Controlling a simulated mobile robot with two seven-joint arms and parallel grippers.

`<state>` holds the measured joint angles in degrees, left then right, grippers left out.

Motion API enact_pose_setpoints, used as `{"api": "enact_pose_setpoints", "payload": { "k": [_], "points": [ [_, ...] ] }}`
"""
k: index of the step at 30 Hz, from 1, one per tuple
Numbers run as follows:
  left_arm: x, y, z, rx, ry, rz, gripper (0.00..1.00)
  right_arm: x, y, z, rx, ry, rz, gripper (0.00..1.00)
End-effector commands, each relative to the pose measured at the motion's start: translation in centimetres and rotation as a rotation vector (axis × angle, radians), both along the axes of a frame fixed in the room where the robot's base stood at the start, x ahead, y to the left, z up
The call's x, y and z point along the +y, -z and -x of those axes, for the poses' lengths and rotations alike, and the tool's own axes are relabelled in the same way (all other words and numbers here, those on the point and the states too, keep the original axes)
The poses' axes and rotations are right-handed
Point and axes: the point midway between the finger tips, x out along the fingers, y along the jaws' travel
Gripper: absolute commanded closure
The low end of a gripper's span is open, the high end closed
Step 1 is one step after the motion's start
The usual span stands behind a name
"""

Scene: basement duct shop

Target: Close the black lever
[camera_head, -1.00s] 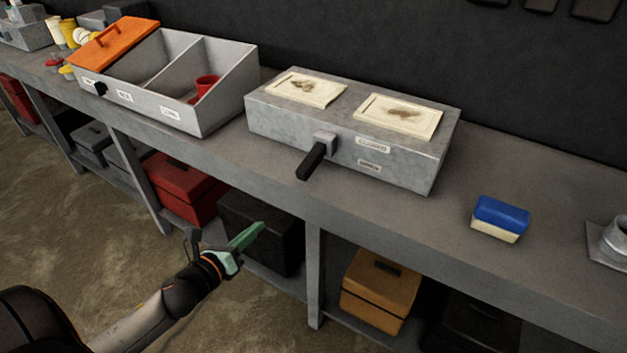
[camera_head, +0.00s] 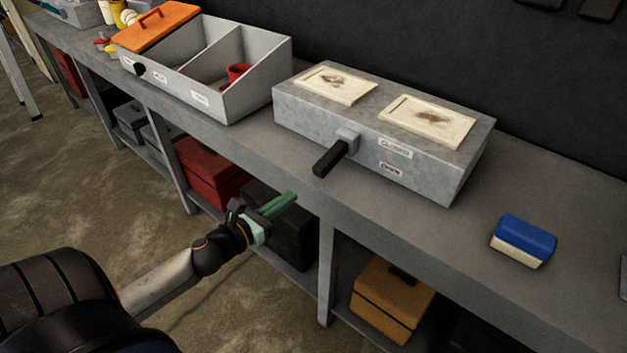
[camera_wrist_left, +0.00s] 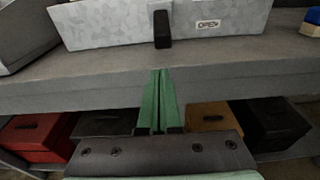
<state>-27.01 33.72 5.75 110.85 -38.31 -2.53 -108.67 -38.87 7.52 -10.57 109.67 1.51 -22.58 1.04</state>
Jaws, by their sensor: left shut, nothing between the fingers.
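The black lever (camera_head: 330,158) sticks out from a grey mount on the front of the grey metal box (camera_head: 437,176). It points toward the bench's front edge and slopes down. In the left wrist view the lever (camera_wrist_left: 161,29) is ahead of the fingertips, with an "OPEN" label to its right. My left gripper (camera_head: 294,196) has green fingers, shut and empty. It is in front of the bench, lower than the lever and apart from it. In the left wrist view the fingers (camera_wrist_left: 160,74) point toward the lever. My right gripper is not in view.
The bench top (camera_head: 400,218) is clear in front of the box. A divided bin (camera_head: 242,100) with an orange lid and a red cup stands left. A blue and cream block (camera_head: 523,242) lies right. Red, black and orange boxes (camera_head: 392,300) sit on the shelf below.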

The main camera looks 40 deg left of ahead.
Motion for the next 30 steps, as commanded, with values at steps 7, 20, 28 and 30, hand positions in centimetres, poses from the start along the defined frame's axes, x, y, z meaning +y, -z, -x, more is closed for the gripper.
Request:
{"api": "enact_pose_setpoints", "payload": {
  "k": [7, 20, 28, 30],
  "points": [
    [-0.1, 0.2, -3.0, -0.003, -0.002, -0.001, 1.00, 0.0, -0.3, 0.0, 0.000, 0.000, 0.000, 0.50],
    [-0.6, 1.0, -8.5, -0.001, -0.001, 0.002, 1.00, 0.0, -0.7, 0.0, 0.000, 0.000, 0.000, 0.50],
    [-0.8, 1.2, -9.5, 0.001, 0.000, 0.001, 1.00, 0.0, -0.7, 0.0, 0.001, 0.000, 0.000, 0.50],
    [-0.8, 1.2, -9.5, 0.001, 0.000, 0.001, 1.00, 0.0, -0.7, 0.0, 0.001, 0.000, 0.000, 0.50]
  ]
}}
